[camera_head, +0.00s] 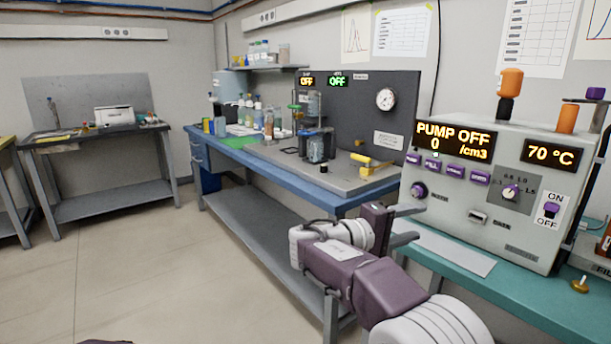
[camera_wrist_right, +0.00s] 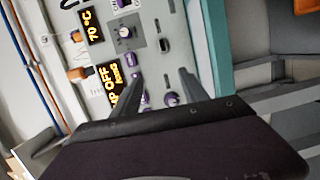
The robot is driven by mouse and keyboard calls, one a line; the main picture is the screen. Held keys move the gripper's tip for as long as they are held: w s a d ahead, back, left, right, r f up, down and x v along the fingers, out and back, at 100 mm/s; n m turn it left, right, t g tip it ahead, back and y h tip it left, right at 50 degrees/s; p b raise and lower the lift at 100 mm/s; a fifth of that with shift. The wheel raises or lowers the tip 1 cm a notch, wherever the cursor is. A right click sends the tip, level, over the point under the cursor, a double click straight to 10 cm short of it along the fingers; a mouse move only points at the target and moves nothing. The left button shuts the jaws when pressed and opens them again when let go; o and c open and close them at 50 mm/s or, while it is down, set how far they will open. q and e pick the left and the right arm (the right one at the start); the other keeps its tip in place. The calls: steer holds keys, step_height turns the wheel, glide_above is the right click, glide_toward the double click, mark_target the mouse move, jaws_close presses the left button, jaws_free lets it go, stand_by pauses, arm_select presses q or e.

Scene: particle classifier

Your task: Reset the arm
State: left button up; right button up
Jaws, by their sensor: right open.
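My right arm reaches in from the bottom of the head view. Its gripper (camera_head: 406,224) is open and empty, in front of the lower left of a grey particle classifier machine (camera_head: 478,236). In the right wrist view the two fingers (camera_wrist_right: 158,92) stand apart with nothing between them, and the machine's panel (camera_wrist_right: 150,62) shows sideways beyond. The machine's display (camera_head: 455,141) reads PUMP OFF 0 /cm3, and a second display (camera_head: 550,153) reads 70 °C. A purple ON/OFF switch (camera_head: 551,210) is at its lower right. My left gripper is not in view.
The machine stands on a teal bench (camera_head: 520,297). A blue workbench (camera_head: 330,197) with bottles, a clear apparatus (camera_head: 317,145) and a yellow-handled valve (camera_head: 371,164) is to its left. A dark table (camera_head: 95,136) stands further back. The floor (camera_head: 150,275) at left is clear.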

steer(key=s+d+f+g+y, duration=0.1)
steer(key=s+d+f, duration=0.1)
steer(key=d+f, duration=0.1)
steer(key=s+d+f+g+y, duration=0.1)
steer(key=s+d+f, duration=0.1)
steer(key=f, duration=0.1)
steer(key=s+d+f+g, duration=0.1)
steer(key=s+d+f, duration=0.1)
steer(key=d+f, duration=0.1)
steer(key=shift+s+d+f+g+y, duration=0.2)
steer(key=shift+d+f+g+y, duration=0.1)
steer(key=shift+g+y, duration=0.1)
steer(key=s+f+m+g+y, duration=0.1)
steer(key=s+f+g+y, duration=0.25)
steer(key=s+f, duration=0.6)
steer(key=s+a+f+m+y, duration=0.2)
steer(key=s+a+f+y, duration=0.35)
steer(key=f, duration=0.25)
steer(key=s+a+f+m+y, duration=0.2)
steer(key=s+a+f+y, duration=0.2)
steer(key=a+f, duration=0.35)
step_height(320, 180, up, 36)
steer(key=w+t+p, duration=0.1)
steer(key=p, duration=3.5)
steer(key=shift+w+r, duration=0.2)
steer(key=shift+w, duration=0.1)
